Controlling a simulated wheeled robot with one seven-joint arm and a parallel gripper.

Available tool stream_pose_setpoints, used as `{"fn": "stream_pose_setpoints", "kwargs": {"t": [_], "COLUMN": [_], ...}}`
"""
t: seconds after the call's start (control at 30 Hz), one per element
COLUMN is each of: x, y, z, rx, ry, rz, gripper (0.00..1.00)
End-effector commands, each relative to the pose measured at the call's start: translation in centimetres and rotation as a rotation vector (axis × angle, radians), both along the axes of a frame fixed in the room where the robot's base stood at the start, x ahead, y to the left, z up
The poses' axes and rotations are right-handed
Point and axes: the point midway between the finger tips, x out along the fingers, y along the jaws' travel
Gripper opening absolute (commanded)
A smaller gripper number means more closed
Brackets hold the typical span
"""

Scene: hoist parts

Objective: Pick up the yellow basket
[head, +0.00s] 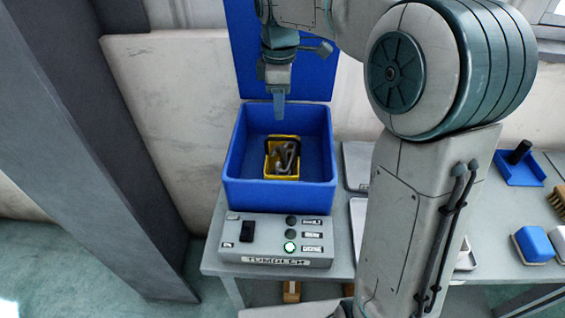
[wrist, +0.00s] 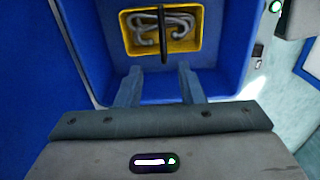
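The yellow basket (head: 281,170) sits inside the open blue bin of the tumbler, with grey hook-like metal parts in it and a dark handle across it. It also shows in the wrist view (wrist: 198,47), where the dark handle (wrist: 163,35) stands over the middle. My gripper (wrist: 160,80) has its two fingers apart, with nothing between them. In the head view my gripper (head: 279,108) hangs over the back part of the bin, above and behind the basket, apart from it.
The blue bin (head: 280,194) has raised walls around the basket, and its blue lid (head: 305,75) stands open behind. A control box (head: 275,241) labelled "TUMBLER" with a lit green button is in front. Trays, a blue dustpan-like piece (head: 519,170) and brushes lie at right.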

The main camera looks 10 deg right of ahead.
Motion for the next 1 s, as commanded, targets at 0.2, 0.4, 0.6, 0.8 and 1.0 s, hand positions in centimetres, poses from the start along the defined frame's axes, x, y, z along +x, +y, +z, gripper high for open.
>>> {"fn": "stream_pose_setpoints", "kwargs": {"t": [0.2, 0.4, 0.6, 0.8, 1.0], "x": [-0.2, -0.1, -0.3, -0.7, -0.6], "y": [-0.1, -0.1, -0.3, -0.7, -0.7], "z": [-4.5, -7.1, -8.5, -11.6, -12.7], "rx": [-0.001, -0.001, -0.001, -0.002, -0.001], "ry": [0.004, 0.001, 0.001, 0.003, -0.001], "rz": [-0.002, -0.003, -0.004, -0.004, -0.005], "gripper": [0.35, 0.35, 0.35, 0.35, 0.35]}}
